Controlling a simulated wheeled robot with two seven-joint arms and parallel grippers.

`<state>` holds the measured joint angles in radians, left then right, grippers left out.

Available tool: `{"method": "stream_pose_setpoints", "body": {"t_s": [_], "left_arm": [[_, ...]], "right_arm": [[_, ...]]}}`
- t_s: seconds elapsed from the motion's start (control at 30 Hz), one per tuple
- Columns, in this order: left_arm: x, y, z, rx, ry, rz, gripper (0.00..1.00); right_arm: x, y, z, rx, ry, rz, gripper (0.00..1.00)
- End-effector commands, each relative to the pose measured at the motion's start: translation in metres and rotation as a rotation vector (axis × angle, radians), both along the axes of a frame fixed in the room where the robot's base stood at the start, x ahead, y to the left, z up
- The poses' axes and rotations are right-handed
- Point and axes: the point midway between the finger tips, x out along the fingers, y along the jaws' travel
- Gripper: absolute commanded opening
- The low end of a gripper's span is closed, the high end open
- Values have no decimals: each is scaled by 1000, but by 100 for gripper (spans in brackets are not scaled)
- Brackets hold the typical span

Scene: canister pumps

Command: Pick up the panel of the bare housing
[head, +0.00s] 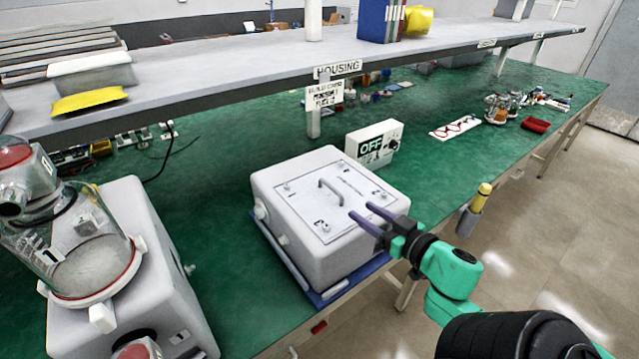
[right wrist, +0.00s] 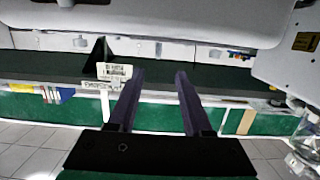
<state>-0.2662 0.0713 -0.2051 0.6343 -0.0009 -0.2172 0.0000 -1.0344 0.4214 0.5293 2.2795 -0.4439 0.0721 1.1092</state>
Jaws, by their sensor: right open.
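The bare housing (head: 300,245) is a pale grey box on the green bench in the middle of the head view. Its flat panel (head: 295,215) lies on top, with numbered corners and a raised arched handle (head: 330,188) near the middle. My right gripper (head: 360,210) comes in from the right. Its two dark fingers are open and empty, over the right front part of the panel and short of the handle. In the right wrist view the open fingers (right wrist: 158,75) show nothing between them. My left gripper is not in view.
A second pump with a glass canister (head: 85,260) stands at the left. An OFF switch box (head: 373,145) sits behind the housing. A shelf (head: 240,75) with a HOUSING sign hangs over the bench. A yellow-capped bottle (head: 475,205) is at the bench's right edge.

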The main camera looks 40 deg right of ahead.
Motion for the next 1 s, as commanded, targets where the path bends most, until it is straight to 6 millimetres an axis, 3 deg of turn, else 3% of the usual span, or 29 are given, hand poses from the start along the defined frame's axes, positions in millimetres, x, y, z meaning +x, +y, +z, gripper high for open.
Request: {"method": "stream_pose_setpoints", "body": {"t_s": [0.3,0.4,0.63,0.77,0.97,1.0], "left_arm": [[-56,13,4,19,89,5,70],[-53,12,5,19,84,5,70],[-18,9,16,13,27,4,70],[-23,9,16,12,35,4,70],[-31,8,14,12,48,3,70],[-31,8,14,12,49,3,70]], "right_arm": [[75,-2,-10,-3,-2,0,50],[86,-3,-13,-3,-1,0,50],[122,-7,-14,-4,-3,-2,50],[137,-6,-19,-3,-1,-1,50],[138,-6,-21,-2,1,-1,50],[138,-6,-21,-2,1,-1,42]]}}
